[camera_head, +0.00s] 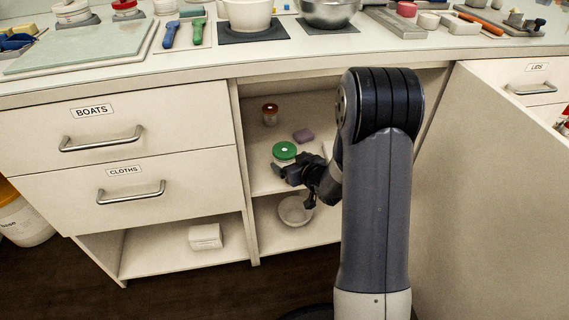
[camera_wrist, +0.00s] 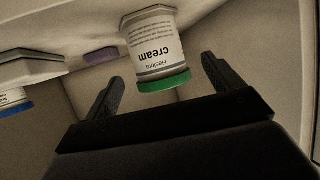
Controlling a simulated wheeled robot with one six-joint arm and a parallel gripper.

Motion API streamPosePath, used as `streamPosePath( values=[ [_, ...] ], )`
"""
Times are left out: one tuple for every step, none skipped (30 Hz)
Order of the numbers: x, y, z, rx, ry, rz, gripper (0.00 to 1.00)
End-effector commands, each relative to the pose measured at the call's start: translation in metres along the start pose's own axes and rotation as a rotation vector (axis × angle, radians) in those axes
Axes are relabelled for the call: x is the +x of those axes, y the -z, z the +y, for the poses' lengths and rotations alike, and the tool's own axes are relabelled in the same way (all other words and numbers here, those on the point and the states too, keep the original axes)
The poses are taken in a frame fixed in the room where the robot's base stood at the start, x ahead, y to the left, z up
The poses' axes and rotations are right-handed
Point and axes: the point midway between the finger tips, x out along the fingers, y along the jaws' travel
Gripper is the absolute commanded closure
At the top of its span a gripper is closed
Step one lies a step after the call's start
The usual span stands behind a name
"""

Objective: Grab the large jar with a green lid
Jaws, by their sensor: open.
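The large jar with a green lid (camera_head: 284,151) stands on the upper shelf of the open cupboard. In the wrist view the jar (camera_wrist: 152,45) appears upside down, with a white label reading "Heslora cream" and its green lid lowest in the picture. My gripper (camera_head: 285,173) is at the near side of the jar in the head view. In the wrist view my gripper (camera_wrist: 163,73) is open, with one finger on each side of the jar's line and visible gaps. The jar seems to be just ahead of or between the fingertips; I cannot tell exactly.
A small orange-brown-lidded jar (camera_head: 270,114) and a purple block (camera_head: 303,135) stand farther back on the shelf. A blue-lidded container (camera_wrist: 25,80) shows at the wrist view's left. A bowl (camera_head: 295,210) sits below. The open cupboard door (camera_head: 490,170) is at right.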

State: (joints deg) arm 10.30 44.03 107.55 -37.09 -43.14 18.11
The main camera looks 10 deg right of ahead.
Motion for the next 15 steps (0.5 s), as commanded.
streamPosePath(
  values=[
    [0.004,-0.002,0.000,0.000,0.000,-0.001,0.13],
    [0.007,-0.003,0.000,0.000,0.000,-0.001,0.13],
    [0.012,-0.004,0.000,0.000,0.001,-0.001,0.13],
    [0.017,-0.006,0.000,0.000,0.001,-0.001,0.13],
    [0.022,-0.007,0.000,-0.001,0.001,0.000,0.13],
    [0.029,-0.009,0.000,-0.002,0.001,0.000,0.13],
    [0.033,-0.009,-0.001,-0.002,0.001,0.000,0.13],
    [0.037,-0.009,-0.001,-0.002,0.001,0.001,0.13],
    [0.042,-0.008,-0.001,-0.001,0.001,0.000,0.13],
    [0.046,-0.007,0.000,-0.001,0.001,0.000,0.13],
    [0.048,-0.007,0.000,-0.001,0.001,-0.001,0.13],
    [0.051,-0.007,0.000,0.000,0.000,-0.001,0.13],
    [0.052,-0.006,0.000,-0.001,0.000,0.000,0.13],
    [0.053,-0.006,0.000,-0.001,0.000,0.000,0.13],
    [0.053,-0.005,0.000,-0.001,0.000,0.000,0.13]
  ],
)
